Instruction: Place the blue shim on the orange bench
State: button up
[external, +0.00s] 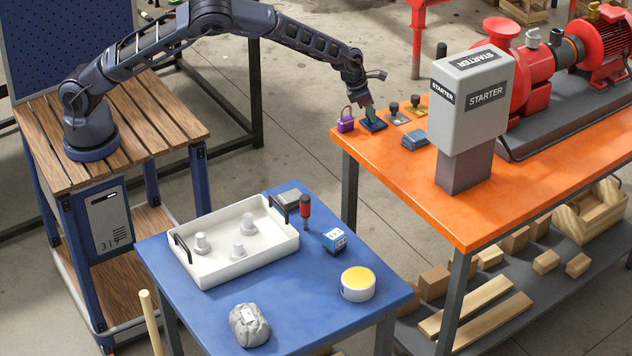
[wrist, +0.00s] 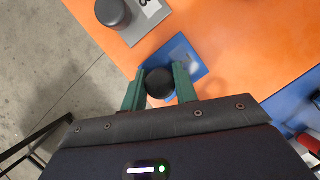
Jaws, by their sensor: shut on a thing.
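The blue shim (external: 375,125) is a dark blue plate with a round black knob; it also shows in the wrist view (wrist: 187,52). My gripper (external: 369,112) is shut on the knob, with the green fingers (wrist: 160,88) on either side of it in the wrist view. The plate is at the left end of the orange bench (external: 480,215), level with the other plates there; I cannot tell whether it touches the top. The fingers hide part of the plate.
A purple padlock (external: 346,122) is just left of the shim. A grey knobbed plate (external: 397,118), a yellow knobbed plate (external: 416,109) and a blue-grey block (external: 415,140) are to its right. The starter box (external: 472,95) rises further right. The bench front is clear.

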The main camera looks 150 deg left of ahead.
jog(key=shift+f, duration=0.2)
jog(key=o, duration=1.1)
jog(key=v, duration=1.2)
jog(key=shift+r, duration=0.1)
jog(key=shift+w, duration=0.1)
